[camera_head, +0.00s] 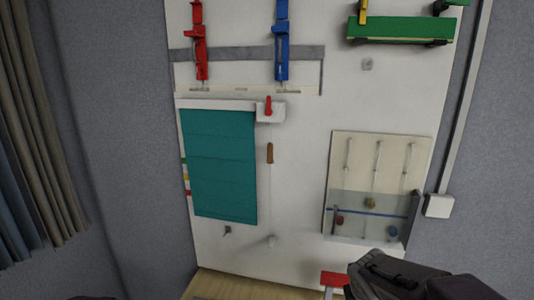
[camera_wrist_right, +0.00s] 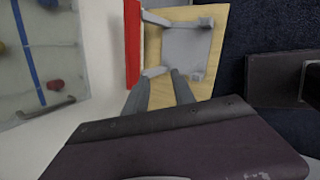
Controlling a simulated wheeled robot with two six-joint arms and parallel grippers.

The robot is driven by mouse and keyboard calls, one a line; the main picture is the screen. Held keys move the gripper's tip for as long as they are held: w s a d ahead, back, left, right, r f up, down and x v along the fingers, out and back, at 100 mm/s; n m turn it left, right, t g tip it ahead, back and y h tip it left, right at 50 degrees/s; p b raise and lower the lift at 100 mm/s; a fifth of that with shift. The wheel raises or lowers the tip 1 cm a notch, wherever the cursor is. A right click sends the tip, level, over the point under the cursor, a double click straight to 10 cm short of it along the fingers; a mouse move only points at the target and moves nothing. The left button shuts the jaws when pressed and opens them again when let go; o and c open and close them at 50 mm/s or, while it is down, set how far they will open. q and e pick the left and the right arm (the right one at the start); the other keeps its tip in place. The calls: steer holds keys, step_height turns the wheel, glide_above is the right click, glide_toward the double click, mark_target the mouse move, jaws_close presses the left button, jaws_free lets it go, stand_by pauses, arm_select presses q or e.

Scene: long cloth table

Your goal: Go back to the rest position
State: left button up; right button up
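My right gripper (camera_wrist_right: 163,75) shows in the right wrist view as two grey fingers with a gap between their tips and nothing seen held. Beyond the tips is a wooden plate (camera_wrist_right: 207,14) with a grey bracket-like part (camera_wrist_right: 187,48); I cannot tell whether the fingers touch it. In the head view my right arm comes in at the bottom right, and its fingertips cannot be made out there. My left gripper is not in view.
A white wall board (camera_head: 300,160) carries a red clamp-like tool (camera_head: 201,52), a blue one (camera_head: 282,45), a teal cloth panel (camera_head: 220,165) and a clear-fronted case (camera_head: 375,150). A small red-topped piece (camera_head: 335,279) is near my right arm. A curtain (camera_head: 40,130) hangs at left.

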steer(key=s+a+f+m+g+y, duration=0.1)
steer(key=s+a+f+m+g, duration=0.1)
steer(key=s+f+m, duration=0.3)
steer(key=s+a+f+m+g+y, duration=0.2)
steer(key=s+f+m, duration=0.4)
steer(key=m, duration=0.7)
steer(key=shift+s+a+m, duration=0.3)
steer(key=shift+s+a, duration=0.45)
steer(key=shift+s, duration=0.55)
